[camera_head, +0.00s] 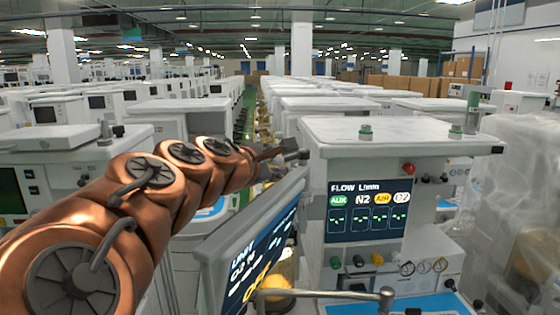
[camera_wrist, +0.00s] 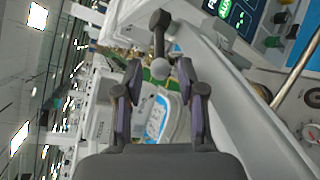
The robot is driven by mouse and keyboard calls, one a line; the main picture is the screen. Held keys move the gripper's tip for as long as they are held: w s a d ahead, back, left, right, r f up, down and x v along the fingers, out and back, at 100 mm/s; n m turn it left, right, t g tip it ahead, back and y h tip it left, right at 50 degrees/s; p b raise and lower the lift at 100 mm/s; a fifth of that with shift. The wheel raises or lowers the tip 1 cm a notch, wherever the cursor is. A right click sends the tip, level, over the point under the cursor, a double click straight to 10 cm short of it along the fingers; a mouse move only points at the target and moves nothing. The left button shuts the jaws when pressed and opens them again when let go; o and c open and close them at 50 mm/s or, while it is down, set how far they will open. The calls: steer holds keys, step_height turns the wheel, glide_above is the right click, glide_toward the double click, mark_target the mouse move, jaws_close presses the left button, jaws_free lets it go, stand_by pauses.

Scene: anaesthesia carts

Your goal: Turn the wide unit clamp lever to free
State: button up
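A dark clamp lever (camera_wrist: 160,35) with a pale grey ball end (camera_wrist: 160,69) shows at the top middle of the wrist view, along the edge of a light cart. My gripper (camera_wrist: 160,72) is open, with one finger on each side of the ball end. Gaps show between the ball and both fingers, so it does not appear gripped. In the head view my gripper (camera_head: 284,154) is small, at the left edge of the nearest cart (camera_head: 390,133). The lever's mount and its clamp are too small to make out there.
A tilted screen (camera_head: 255,250) stands just below my arm. The cart carries a flow display (camera_head: 368,210), knobs and gauges. A metal bar (camera_head: 325,295) crosses the front. Plastic-wrapped goods (camera_head: 520,200) stand at right, and rows of carts fill the back.

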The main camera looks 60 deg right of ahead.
steer(key=shift+v, duration=1.35)
steer(key=shift+c, duration=0.2)
